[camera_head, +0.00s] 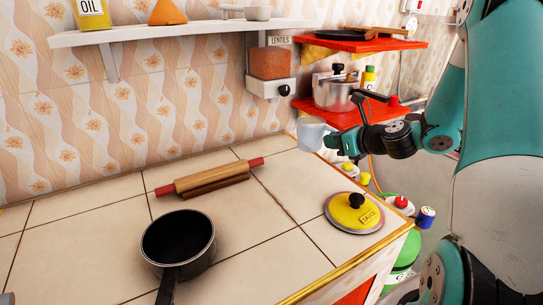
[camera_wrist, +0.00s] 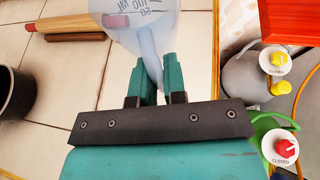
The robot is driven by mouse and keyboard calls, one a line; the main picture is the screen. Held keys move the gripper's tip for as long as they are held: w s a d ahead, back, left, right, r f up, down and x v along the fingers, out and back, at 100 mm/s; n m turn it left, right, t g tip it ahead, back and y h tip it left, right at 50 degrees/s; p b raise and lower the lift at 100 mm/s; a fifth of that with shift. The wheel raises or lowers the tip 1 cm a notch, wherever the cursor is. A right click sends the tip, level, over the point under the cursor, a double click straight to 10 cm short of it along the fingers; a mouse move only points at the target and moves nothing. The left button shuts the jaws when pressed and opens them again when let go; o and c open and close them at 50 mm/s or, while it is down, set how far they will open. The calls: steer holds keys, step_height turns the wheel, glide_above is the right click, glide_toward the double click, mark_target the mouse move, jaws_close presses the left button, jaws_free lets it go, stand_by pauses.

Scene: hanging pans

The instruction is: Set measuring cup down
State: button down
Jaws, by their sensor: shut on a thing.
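The measuring cup (camera_head: 311,134) is translucent and pale blue, with printed volume marks that show in the wrist view (camera_wrist: 135,28). My gripper (camera_head: 334,139) is shut on the cup's handle. In the head view the cup is at the far right end of the tiled counter (camera_head: 110,235), near its back edge. In the wrist view my gripper (camera_wrist: 160,85) has its two green fingers on either side of the handle, and the cup's upper part runs out of the picture. I cannot tell whether the cup's base touches the counter.
A rolling pin (camera_head: 210,177) lies near the wall. A black pot (camera_head: 178,242) stands at the front, and a yellow sauce lid (camera_head: 354,211) lies at the right edge. Red shelves (camera_head: 360,45) with a steel pot (camera_head: 335,95) are behind my arm. Tiles between them are bare.

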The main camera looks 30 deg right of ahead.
step_height(320, 180, down, 3)
steer(key=shift+w+f+b, duration=0.1)
steer(key=shift+b, duration=1.05)
steer(key=w+p, duration=0.1)
steer(key=w, duration=0.5)
steer(key=w+f+p, duration=0.1)
steer(key=w+p, duration=0.1)
steer(key=w, duration=0.5)
steer(key=w+f+p, duration=0.1)
steer(key=w, duration=0.5)
steer(key=shift+w+a, duration=0.25)
step_height(320, 180, down, 4)
steer(key=shift+p, duration=0.55)
steer(key=shift+w+f+p, duration=0.2)
steer(key=shift+f+p, duration=0.1)
steer(key=shift+f, duration=0.15)
steer(key=shift+f, duration=0.1)
